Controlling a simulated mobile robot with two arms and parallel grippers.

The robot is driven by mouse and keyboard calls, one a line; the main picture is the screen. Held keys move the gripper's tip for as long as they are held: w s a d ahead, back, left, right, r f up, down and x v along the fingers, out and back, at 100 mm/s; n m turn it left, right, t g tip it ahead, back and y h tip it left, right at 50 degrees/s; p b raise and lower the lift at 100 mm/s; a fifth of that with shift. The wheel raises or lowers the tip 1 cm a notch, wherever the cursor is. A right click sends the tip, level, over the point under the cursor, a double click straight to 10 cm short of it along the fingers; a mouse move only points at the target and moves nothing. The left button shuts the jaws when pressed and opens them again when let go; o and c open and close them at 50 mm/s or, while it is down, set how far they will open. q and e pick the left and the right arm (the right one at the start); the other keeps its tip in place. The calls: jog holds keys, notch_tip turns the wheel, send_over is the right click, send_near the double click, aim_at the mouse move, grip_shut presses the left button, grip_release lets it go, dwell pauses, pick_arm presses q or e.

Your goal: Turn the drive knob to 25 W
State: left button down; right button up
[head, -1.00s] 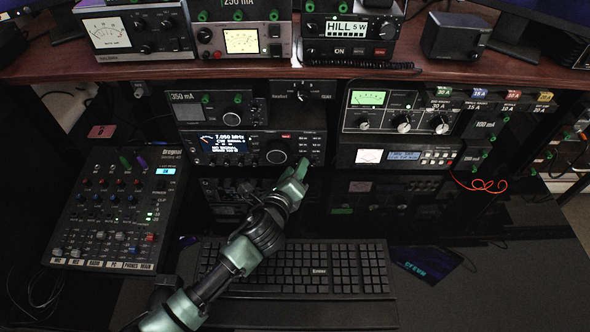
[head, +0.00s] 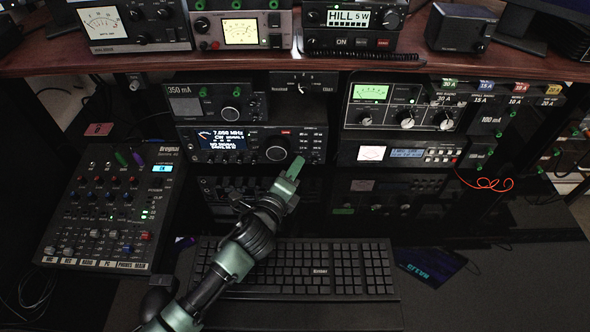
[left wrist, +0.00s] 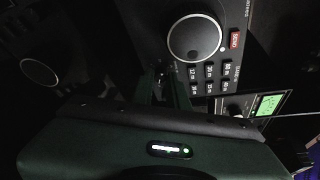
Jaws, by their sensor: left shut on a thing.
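The transceiver (head: 250,145) has a lit display (head: 222,140) and a large tuning knob (head: 277,148). The display's small lower lines are too blurred to read surely. My left gripper (head: 297,167) reaches up to the lower right of its front. In the left wrist view my left gripper (left wrist: 166,80) is just below the big tuning knob (left wrist: 196,39), beside the band buttons (left wrist: 208,75). It is shut on a small knob, apparently the drive knob, which the fingers mostly hide. Its label and pointer cannot be seen. My right gripper is not in view.
A keyboard (head: 295,270) lies under my left arm. A mixer (head: 112,210) stands at left. More radio units (head: 400,110) stand right of the transceiver, with a red wire (head: 487,183) hanging there. The wooden shelf (head: 250,68) overhangs above.

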pick_arm(q)
jog(key=c, duration=1.4)
grip_release()
jog(key=shift+s, duration=0.1)
jog(key=v, duration=0.7)
jog(key=shift+s+a, duration=0.15)
jog(key=shift+s, duration=0.15)
